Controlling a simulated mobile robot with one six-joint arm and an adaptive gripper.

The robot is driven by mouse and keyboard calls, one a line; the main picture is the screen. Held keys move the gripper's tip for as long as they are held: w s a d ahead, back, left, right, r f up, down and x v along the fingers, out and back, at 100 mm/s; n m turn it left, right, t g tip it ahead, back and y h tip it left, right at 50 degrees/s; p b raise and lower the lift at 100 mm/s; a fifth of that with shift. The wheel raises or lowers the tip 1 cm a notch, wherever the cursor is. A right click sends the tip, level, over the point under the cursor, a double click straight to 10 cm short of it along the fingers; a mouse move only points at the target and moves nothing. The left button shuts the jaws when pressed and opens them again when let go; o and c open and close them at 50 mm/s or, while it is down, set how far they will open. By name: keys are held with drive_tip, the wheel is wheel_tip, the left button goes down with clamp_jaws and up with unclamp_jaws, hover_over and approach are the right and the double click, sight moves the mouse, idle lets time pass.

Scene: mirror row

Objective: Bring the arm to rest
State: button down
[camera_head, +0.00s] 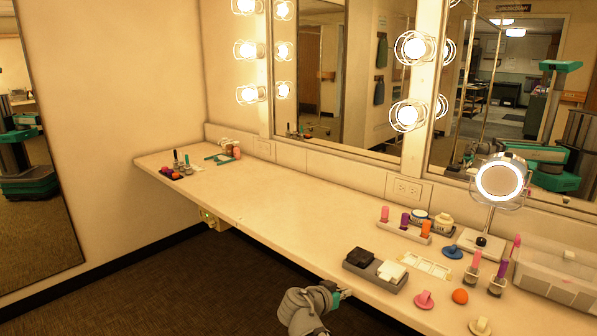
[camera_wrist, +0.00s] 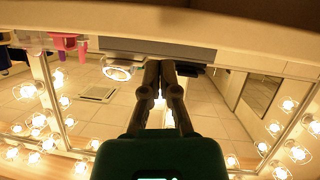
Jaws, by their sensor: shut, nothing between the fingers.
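My gripper (camera_head: 343,294) is at the front edge of the long cream counter (camera_head: 270,205), low in the head view, with my grey wrist to its left. In the wrist view, my gripper (camera_wrist: 160,68) shows as two dark fingers lying close together, shut and empty. The fingertips point toward the counter's edge and a grey tray that appears at the top of that view. In the head view, a grey tray (camera_head: 376,280) with a black block and a white block stands just beyond the gripper. I cannot tell the exact gap between the fingertips and the counter.
A ring lamp (camera_head: 499,182), a clear box (camera_head: 555,275), an orange ball (camera_head: 460,296) and a pink stamp-like piece (camera_head: 424,299) stand on the right. The counter's middle is clear. Mirrors line the wall.

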drive_tip(key=s+d+f+n+g+y, duration=0.4)
drive_tip(key=s+f+n+g+y, duration=0.45)
drive_tip(key=s+f+y, duration=0.2)
wheel_tip(320, 180, up, 22)
drive_tip(key=p, duration=2.3)
drive_tip(key=shift+s+d+m, duration=0.15)
drive_tip(key=shift+s+m, duration=0.2)
